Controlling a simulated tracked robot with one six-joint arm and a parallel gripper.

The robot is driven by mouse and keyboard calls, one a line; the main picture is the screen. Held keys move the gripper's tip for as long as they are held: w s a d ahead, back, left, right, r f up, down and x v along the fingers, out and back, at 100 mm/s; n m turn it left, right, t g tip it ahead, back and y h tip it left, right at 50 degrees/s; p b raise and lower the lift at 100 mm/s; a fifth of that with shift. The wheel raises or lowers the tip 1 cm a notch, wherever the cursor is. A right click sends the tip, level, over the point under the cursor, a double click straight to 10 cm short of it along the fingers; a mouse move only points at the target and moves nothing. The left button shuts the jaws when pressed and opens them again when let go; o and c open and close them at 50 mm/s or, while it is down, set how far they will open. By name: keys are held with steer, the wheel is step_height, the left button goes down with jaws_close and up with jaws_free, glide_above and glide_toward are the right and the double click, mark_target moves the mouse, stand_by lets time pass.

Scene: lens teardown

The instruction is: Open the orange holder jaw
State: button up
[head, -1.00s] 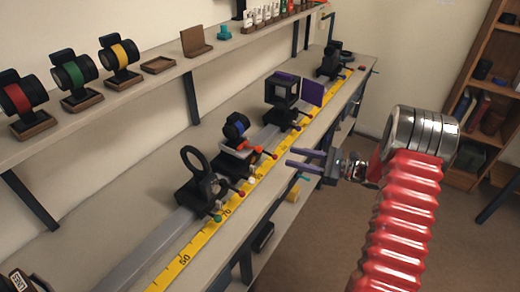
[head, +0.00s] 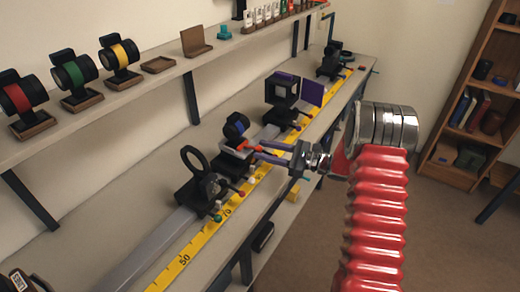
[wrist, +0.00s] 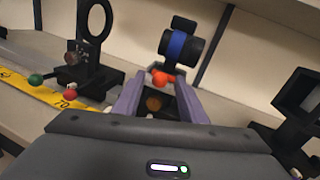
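The orange holder jaw (head: 247,147) sits low on the front of a dark holder on the bench rail, below a black lens with a blue band (head: 236,126). In the wrist view the orange jaw part (wrist: 163,78) shows just past and between my fingertips, below the blue-banded lens (wrist: 182,47). My gripper (head: 259,150) reaches in from the right with its two purple-grey fingers apart. In the wrist view its fingers (wrist: 160,82) stand on either side of the orange part. I cannot tell whether either finger touches it.
A black ring mount (head: 195,160) stands left of the holder, and a black square frame (head: 281,90) stands behind it to the right. A yellow tape scale (head: 205,240) runs along the bench front. The shelf (head: 120,101) above carries red, green and yellow banded lenses.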

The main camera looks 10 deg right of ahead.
steer(key=shift+x, duration=1.35)
steer(key=shift+c, duration=0.2)
jaws_close()
